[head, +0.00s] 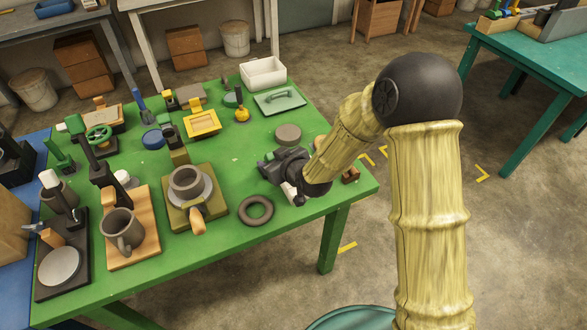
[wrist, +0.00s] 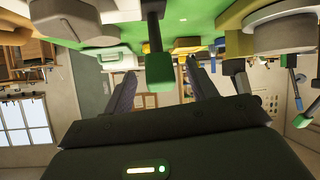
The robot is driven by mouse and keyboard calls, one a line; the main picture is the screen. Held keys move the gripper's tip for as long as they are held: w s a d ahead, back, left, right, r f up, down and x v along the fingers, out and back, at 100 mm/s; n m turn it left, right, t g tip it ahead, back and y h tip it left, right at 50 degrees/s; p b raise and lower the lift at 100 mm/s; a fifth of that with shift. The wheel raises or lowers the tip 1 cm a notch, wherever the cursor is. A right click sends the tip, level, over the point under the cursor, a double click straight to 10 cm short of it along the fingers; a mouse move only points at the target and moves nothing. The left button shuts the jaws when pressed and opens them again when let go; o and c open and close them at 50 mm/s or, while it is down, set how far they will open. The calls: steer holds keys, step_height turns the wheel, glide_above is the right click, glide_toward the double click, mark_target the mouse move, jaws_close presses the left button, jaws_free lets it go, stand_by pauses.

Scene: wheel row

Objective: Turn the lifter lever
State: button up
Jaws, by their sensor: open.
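My gripper (head: 285,172) is low over the right part of the green table, with its fingers apart and nothing visible held. In the wrist view, which is upside down, my gripper (wrist: 163,90) is open. A green block (wrist: 160,72) on a dark rod shows between its two fingers in the picture; I cannot tell whether they touch it. No part is clearly marked as the lifter lever. On the table, an olive stand (head: 180,212) carries a grey bowl (head: 186,181) and has a wooden handle (head: 197,219) toward the front.
A grey ring (head: 257,211) and a round grey disc (head: 287,134) lie near my gripper. A white bin (head: 263,73) and green tray (head: 279,102) are at the back.

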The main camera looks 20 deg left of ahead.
steer(key=v, duration=1.3)
steer(key=d+r+m+g+h+p, duration=0.1)
steer(key=d+r+m+h+p, duration=0.15)
steer(key=d, duration=0.55)
steer(key=d+r+m+h+p, duration=0.1)
steer(key=d+m+h+p, duration=0.25)
steer(key=d, duration=0.55)
steer(key=s+d+r+m+g+h+p, duration=0.3)
steer(key=s+d, duration=0.5)
steer(key=d, duration=0.3)
steer(key=shift+r+m+g, duration=0.7)
steer(key=shift+r+m, duration=0.2)
